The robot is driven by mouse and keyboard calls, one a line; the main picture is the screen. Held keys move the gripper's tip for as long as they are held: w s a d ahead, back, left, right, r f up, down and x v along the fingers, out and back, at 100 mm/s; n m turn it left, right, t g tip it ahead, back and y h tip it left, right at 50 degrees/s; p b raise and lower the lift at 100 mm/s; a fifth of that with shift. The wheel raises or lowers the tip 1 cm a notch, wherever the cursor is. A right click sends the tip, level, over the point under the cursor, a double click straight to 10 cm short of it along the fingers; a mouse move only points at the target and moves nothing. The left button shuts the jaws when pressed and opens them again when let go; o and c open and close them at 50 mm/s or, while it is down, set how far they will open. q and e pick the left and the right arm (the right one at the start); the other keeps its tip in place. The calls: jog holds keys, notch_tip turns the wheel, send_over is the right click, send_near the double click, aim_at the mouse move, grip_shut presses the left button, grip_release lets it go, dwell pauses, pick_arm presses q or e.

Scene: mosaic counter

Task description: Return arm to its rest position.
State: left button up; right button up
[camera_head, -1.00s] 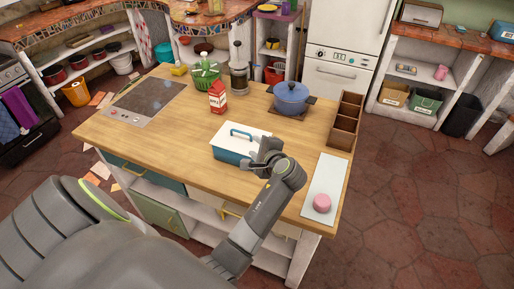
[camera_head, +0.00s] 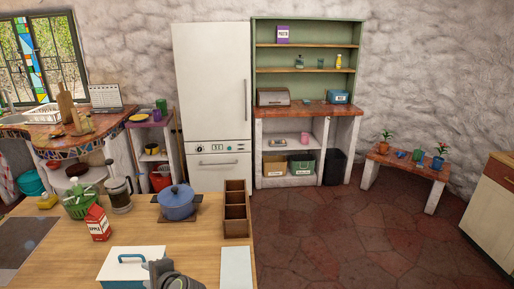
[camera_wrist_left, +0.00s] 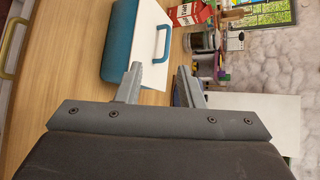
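My left gripper (camera_head: 168,272) shows at the bottom edge of the head view, just to the right of a teal box with a white lid (camera_head: 128,262). In the left wrist view the two fingers of the left gripper (camera_wrist_left: 160,80) stand apart, with nothing seen held between them. The teal box (camera_wrist_left: 119,45) is close by in that view, beyond the left finger. Most of my left arm is cut off by the bottom of the head view. My right gripper is not in view.
On the wooden counter (camera_head: 60,262) stand a red carton (camera_head: 97,222), a blue pot (camera_head: 177,203), a french press (camera_head: 119,193), a green basket (camera_head: 80,203), a wooden divided box (camera_head: 236,210) and a white board (camera_head: 236,268). Open floor (camera_head: 350,235) lies to the right.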

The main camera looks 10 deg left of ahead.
pick_arm(q)
jog(key=s+a+f+n+g+h, duration=0.1)
jog(key=s+f+n+h, duration=0.15)
jog(key=s, duration=0.55)
jog(key=s+f+n+g+h, duration=0.1)
jog(key=s+f+n+h, duration=0.1)
jog(key=s+f+n, duration=0.35)
jog(key=s+d+r+n+h, duration=0.1)
jog(key=s+d+n+h, duration=0.15)
jog(key=s, duration=0.55)
jog(key=s+d+r+n+h, duration=0.1)
jog(key=s+d+r+h, duration=0.15)
jog(key=s, duration=0.55)
notch_tip(320, 180, down, 34)
jog(key=a+g+b, duration=0.2)
jog(key=b, duration=0.6)
jog(key=s+d+f+b, duration=0.1)
jog(key=s+f+b, duration=0.1)
jog(key=s+f, duration=0.5)
jog(key=s+d+f+g+b, duration=0.1)
jog(key=s+f+b, duration=0.2)
jog(key=s+f, duration=0.5)
notch_tip(320, 180, down, 6)
jog(key=shift+s+f+h+b, duration=0.1)
jog(key=shift+s+h+b, duration=0.1)
jog(key=shift+h+b, duration=0.15)
